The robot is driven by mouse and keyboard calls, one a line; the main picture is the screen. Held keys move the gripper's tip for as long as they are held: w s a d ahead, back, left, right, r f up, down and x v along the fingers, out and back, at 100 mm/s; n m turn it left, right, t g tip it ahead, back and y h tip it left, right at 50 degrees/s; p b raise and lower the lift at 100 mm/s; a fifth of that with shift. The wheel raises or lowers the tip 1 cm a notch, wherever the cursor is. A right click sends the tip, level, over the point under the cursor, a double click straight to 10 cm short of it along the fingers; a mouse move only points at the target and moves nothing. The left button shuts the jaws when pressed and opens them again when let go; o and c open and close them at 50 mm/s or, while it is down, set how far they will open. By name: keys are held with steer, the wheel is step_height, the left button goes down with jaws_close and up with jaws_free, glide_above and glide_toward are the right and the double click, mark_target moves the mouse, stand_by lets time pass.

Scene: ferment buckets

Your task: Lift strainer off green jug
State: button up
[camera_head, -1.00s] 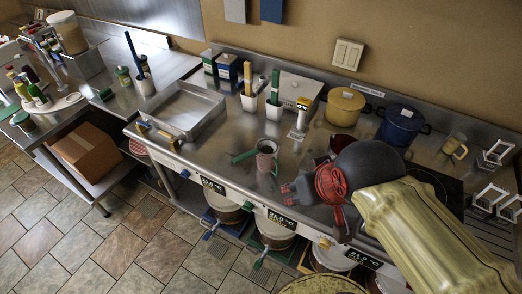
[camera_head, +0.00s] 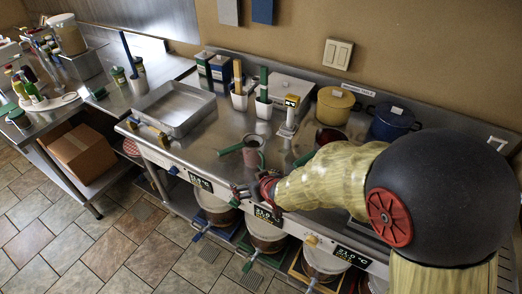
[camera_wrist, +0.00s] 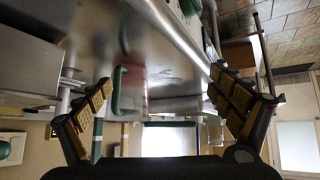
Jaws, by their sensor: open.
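The jug (camera_head: 254,157) stands on the steel counter, a small greyish-pink vessel.
A steel tray (camera_head: 174,133) lies left of the jug. White holders (camera_head: 240,101) with tools stand behind it; a yellow pot (camera_head: 334,106) and blue pot (camera_head: 390,122) stand at the back right. Several buckets (camera_head: 268,235) are below the counter.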

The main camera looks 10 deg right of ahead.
mark_target(235, 150)
steer(key=shift+o, duration=0.4)
steer(key=w+a+r+t+y, duration=0.2)
steer(key=w+r+t, duration=0.1)
steer(key=r, duration=0.4)
steer(key=shift+w+a, duration=0.15)
steer(key=shift+w, duration=0.25)
steer(key=shift+w+r+b+x, duration=0.15)
steer(key=shift+b+x, duration=0.2)
steer(key=shift+x, duration=0.95)
steer(key=shift+w+r+b+x, duration=0.15)
steer(key=shift+b+x, duration=0.25)
steer(key=shift+x, duration=0.9)
steer(key=shift+s+r+b+x, duration=0.1)
steer(key=shift+r+b+x, duration=0.2)
steer(key=shift+x, duration=1)
steer(key=shift+f, duration=0.1)
steer(key=shift+c, duration=0.8)
steer(key=c, duration=0.9)
